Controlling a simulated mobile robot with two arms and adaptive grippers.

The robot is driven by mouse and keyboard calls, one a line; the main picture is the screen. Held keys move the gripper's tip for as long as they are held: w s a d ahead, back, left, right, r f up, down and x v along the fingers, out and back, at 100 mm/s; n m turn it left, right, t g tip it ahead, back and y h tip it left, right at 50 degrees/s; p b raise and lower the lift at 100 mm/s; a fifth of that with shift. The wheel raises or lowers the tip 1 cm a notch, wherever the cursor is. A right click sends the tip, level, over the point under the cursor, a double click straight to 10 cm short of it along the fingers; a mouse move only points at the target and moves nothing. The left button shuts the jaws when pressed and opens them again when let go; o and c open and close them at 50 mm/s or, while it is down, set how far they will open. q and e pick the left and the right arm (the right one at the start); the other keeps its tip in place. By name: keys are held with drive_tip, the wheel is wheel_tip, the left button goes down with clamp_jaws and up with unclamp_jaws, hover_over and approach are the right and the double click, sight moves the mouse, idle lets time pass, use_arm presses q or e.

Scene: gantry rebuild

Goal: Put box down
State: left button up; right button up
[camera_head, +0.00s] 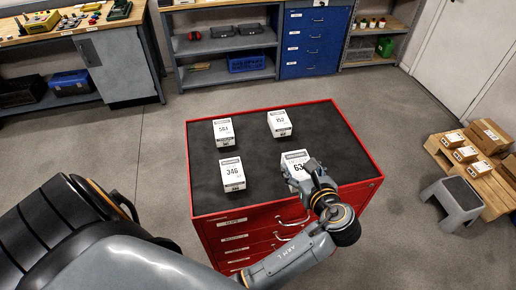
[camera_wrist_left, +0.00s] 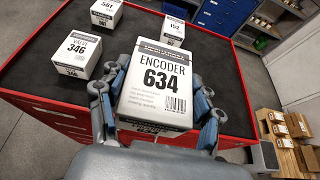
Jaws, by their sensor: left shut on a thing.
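A white box labelled "ENCODER 634" (camera_wrist_left: 158,82) is between the fingers of my left gripper (camera_wrist_left: 158,108) in the left wrist view. The fingers press on its two sides. In the head view the same box (camera_head: 294,158) is at the front right of the red cabinet's dark top (camera_head: 258,160), with my left gripper (camera_head: 308,180) at its near right side. I cannot tell whether the box touches the top. My right gripper does not show.
Other white boxes stand on the cabinet top: 346 (camera_head: 232,174), 561 (camera_head: 223,132) and 152 (camera_head: 279,123). The middle of the top is clear. A grey step stool (camera_head: 455,200) and a pallet with cartons (camera_head: 476,172) stand on the floor at right.

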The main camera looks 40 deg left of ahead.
use_arm(q)
drive_tip(key=w+a+f+b, duration=0.1)
drive_tip(key=a+f, duration=0.2)
drive_tip(key=a, duration=0.1)
drive_tip(key=w+a+f+b, duration=0.1)
drive_tip(key=a+f+b, duration=0.1)
drive_tip(key=a+f, duration=0.1)
drive_tip(key=w+a+f+b, duration=0.1)
drive_tip(key=a+f, duration=0.1)
drive_tip(key=a, duration=0.3)
drive_tip(key=shift+w+f+b, duration=0.1)
drive_tip(key=shift+f+b, duration=0.3)
drive_tip(key=shift+w+a+f+b, duration=0.1)
drive_tip(key=shift+f+b, duration=0.1)
drive_tip(key=shift+b, duration=0.1)
drive_tip(key=shift+w+a+f+b, duration=0.1)
drive_tip(key=shift+a+f+b, duration=0.2)
drive_tip(key=shift+b, duration=0.1)
drive_tip(key=f+b, duration=0.1)
drive_tip(key=b, duration=0.1)
drive_tip(key=f+b, duration=0.2)
drive_tip(key=b, duration=0.1)
drive_tip(key=shift+a+f+b, duration=0.25)
drive_tip(key=shift+f+b, duration=0.05)
drive_tip(key=shift+b, duration=0.05)
drive_tip(key=shift+r, duration=0.15)
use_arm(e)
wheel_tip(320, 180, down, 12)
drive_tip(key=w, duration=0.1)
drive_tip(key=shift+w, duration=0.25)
